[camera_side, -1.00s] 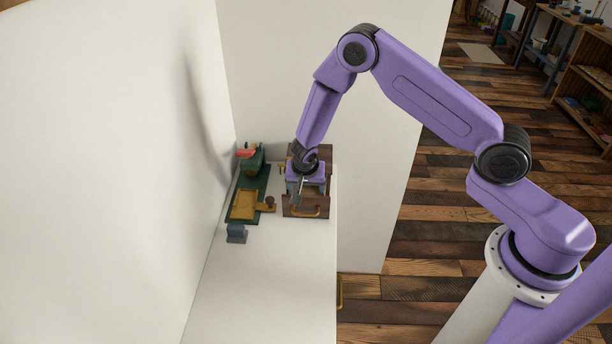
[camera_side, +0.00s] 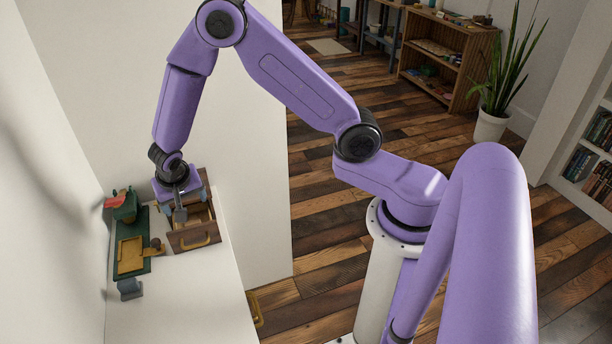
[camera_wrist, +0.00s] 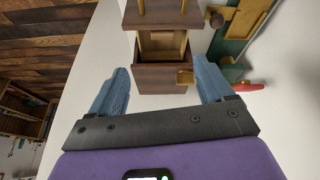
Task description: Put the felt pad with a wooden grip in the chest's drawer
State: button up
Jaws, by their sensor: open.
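The chest (camera_wrist: 165,80) is dark brown wood. Its drawer (camera_side: 195,240) is pulled out, with a brass handle on the front. The wrist view looks down into the drawer's pale interior, where I make out no separate object. A small mustard piece with a round dark-brown knob (camera_side: 155,243), apparently the felt pad with its wooden grip, lies left of the drawer; the knob also shows in the wrist view (camera_wrist: 217,20). My gripper (camera_wrist: 160,67) is open and empty above the chest, its blue-grey fingers apart on either side of it; the side view (camera_side: 182,210) partly hides them.
A green stand (camera_side: 125,212) with a red part is left of the chest. A mustard tray (camera_side: 130,256) lies on its green base. A small blue-grey block (camera_side: 130,289) is in front. White walls close the back and left; the white tabletop (camera_side: 185,300) in front is clear.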

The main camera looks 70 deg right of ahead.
jog(key=s+a+r+n+y, duration=0.1)
jog(key=s+r+n, duration=0.7)
jog(key=s+r, duration=0.4)
jog(key=s+d+r+n+g+y, duration=0.1)
jog(key=s+n, duration=0.4)
jog(key=s, duration=0.5)
jog(key=s+d+r+n+g+y, duration=0.1)
jog(key=s+d+r+n+g, duration=0.1)
jog(key=s+n, duration=0.4)
jog(key=s+d+r, duration=0.1)
jog(key=s, duration=0.4)
jog(key=shift+n+y, duration=0.3)
